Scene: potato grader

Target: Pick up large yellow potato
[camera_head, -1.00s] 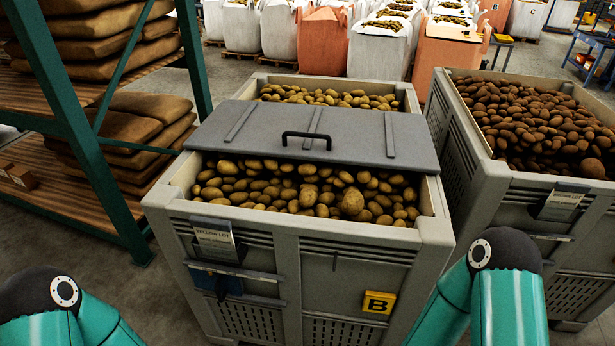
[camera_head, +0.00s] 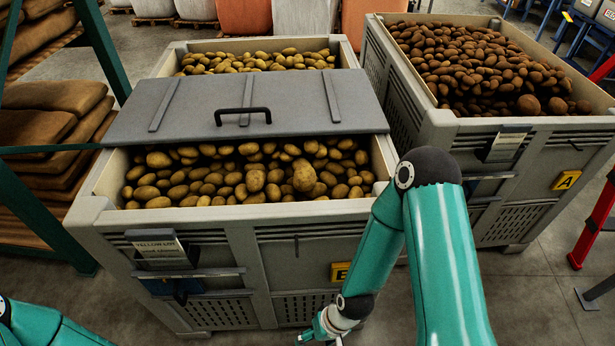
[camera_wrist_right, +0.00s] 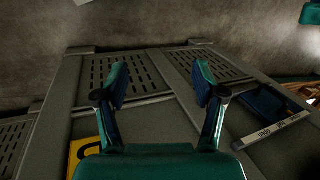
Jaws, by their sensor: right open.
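A large yellow potato (camera_head: 304,176) lies on top of the yellow potatoes in the near grey bin (camera_head: 92,207), towards the right of its open front part. It is bigger and rounder than those around it. A grey lid (camera_head: 180,110) with a black handle lies across the middle of this bin. My right gripper (camera_head: 325,338) hangs low in front of the bin, apart from the potato. In the right wrist view my right gripper (camera_wrist_right: 163,80) is open and empty, facing the bin's vented wall. My left gripper is not seen; only part of my left arm shows.
A second bin (camera_head: 440,122) with brown potatoes stands at the right, marked A (camera_head: 566,180). A green rack (camera_head: 98,45) with brown sacks (camera_head: 45,120) stands at the left. A red post (camera_head: 592,225) is at the far right.

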